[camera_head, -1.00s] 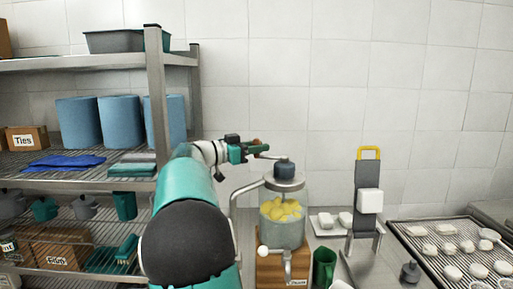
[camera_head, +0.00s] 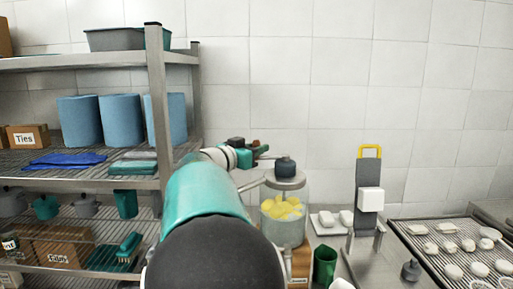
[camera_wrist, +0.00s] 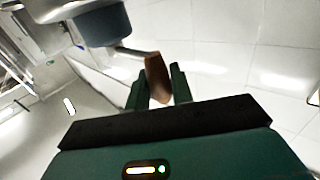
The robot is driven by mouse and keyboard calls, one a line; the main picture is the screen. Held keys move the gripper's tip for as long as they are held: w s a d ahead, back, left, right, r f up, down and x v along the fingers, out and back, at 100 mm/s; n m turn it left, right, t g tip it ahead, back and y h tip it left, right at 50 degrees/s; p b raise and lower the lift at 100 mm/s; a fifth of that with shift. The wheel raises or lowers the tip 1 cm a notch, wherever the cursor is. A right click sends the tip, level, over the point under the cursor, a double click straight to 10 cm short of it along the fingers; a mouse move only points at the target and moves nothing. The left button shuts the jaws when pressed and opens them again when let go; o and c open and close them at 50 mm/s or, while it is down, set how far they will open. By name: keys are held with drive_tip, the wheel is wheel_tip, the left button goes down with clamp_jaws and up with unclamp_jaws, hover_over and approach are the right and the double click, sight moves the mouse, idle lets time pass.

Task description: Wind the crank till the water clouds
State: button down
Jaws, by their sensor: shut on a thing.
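A clear jar (camera_head: 284,230) with a round metal lid (camera_head: 284,180) holds several yellow lumps (camera_head: 282,207) in pale liquid. The lumps show plainly through the wall, and the liquid looks only faintly tinted. A dark hub (camera_head: 285,166) sits on the lid, and it also shows in the wrist view (camera_wrist: 102,24). A thin metal crank arm (camera_wrist: 132,53) runs from the hub to a brown handle (camera_wrist: 155,72). My gripper (camera_head: 262,149) is at the jar's upper left. In the wrist view its fingers (camera_wrist: 158,88) are shut around the handle.
A steel shelf rack (camera_head: 157,100) with blue rolls and boxes stands at the left. A green mug (camera_head: 325,266) stands close right of the jar. Further right are a grey upright stand (camera_head: 366,205) and a wire rack (camera_head: 460,255) of white pieces. The tiled wall is behind.

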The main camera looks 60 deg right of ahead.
drive_tip(key=shift+s+a+r, duration=0.1)
drive_tip(key=shift+s+a, duration=0.1)
drive_tip(key=shift+a, duration=0.05)
drive_tip(key=c, duration=1.3)
unclamp_jaws()
drive_tip(key=shift+o, duration=0.2)
drive_tip(key=v, duration=1.3)
drive_tip(key=shift+w+a, duration=0.2)
drive_tip(key=shift+a, duration=0.15)
